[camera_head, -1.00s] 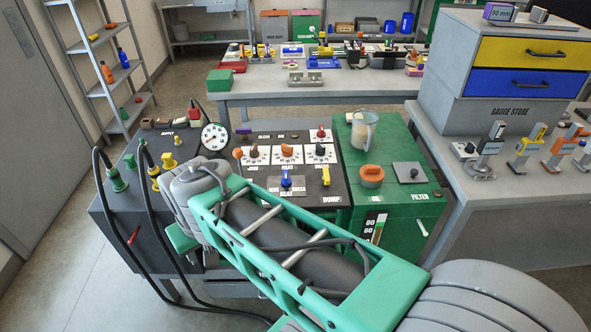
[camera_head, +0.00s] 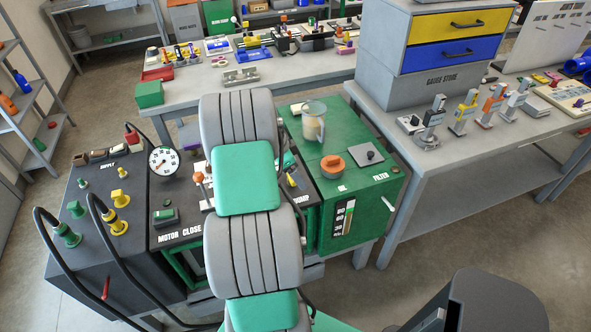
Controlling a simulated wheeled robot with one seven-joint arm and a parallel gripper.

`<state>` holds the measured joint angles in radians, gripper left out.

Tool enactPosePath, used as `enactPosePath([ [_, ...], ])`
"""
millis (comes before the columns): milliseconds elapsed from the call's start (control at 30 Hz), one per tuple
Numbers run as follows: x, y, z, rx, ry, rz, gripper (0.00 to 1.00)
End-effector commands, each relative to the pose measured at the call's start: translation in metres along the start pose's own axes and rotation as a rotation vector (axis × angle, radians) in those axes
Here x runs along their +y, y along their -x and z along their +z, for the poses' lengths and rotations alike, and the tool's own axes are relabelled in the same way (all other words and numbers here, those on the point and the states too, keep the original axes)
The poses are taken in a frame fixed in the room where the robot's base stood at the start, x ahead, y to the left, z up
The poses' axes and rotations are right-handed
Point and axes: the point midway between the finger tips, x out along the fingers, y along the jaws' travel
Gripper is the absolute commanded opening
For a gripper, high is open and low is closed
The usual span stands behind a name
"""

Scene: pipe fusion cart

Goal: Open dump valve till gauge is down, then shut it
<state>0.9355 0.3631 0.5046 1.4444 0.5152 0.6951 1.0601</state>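The pressure gauge (camera_head: 164,160) is a white round dial facing me at the back left of the cart panel. Its needle is too small to read surely. The dump valve's yellow lever (camera_head: 292,181) shows only in part, just right of my arm, above the partly covered DUMP lettering. I cannot tell from this lever whether the valve is open or shut. My grey and green arm rises across the middle of the panel and hides much of it. My gripper is not visible, so its place relative to the lever cannot be told.
A green unit (camera_head: 345,195) with a jug (camera_head: 313,121) and an orange cap (camera_head: 332,163) stands right of the panel. Hoses (camera_head: 125,265) loop at the left. A grey bench (camera_head: 440,150) with drawers stands right; a workbench (camera_head: 215,88) is behind. Floor shows at lower right.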

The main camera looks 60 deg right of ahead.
Motion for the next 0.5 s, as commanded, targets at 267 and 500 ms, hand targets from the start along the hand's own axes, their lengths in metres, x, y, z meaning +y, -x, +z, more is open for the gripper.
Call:
enactPosePath([
  [267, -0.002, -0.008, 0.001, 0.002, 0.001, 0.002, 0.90],
  [500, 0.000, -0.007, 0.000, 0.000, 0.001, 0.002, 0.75],
])
